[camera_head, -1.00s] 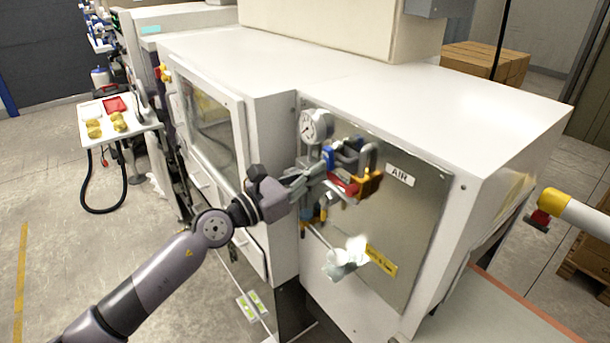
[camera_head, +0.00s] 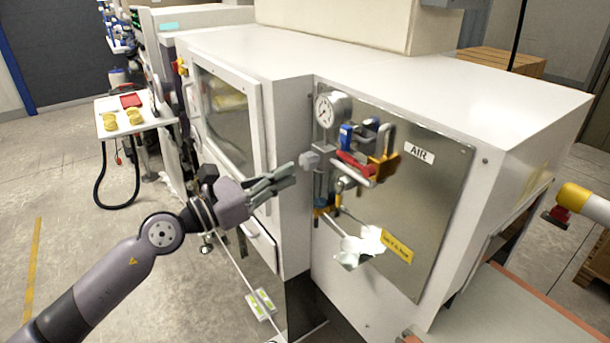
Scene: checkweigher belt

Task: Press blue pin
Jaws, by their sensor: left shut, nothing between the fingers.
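A small blue part (camera_head: 346,135), which may be the blue pin, sits on the valve assembly on the steel panel marked AIR. It is small, and I cannot make out its exact shape. A red part (camera_head: 355,163) and a yellow padlock-like part (camera_head: 384,168) sit just below and right of it. My left gripper (camera_head: 290,176) is shut and empty, left of the valve assembly and apart from it, in front of the cabinet's corner.
A round gauge (camera_head: 325,112) is left of the blue part. A grey fitting (camera_head: 309,161) sticks out between my gripper and the valves. A white crumpled cloth (camera_head: 360,247) hangs below. A glazed door (camera_head: 228,115) is at the left; open floor lies in front.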

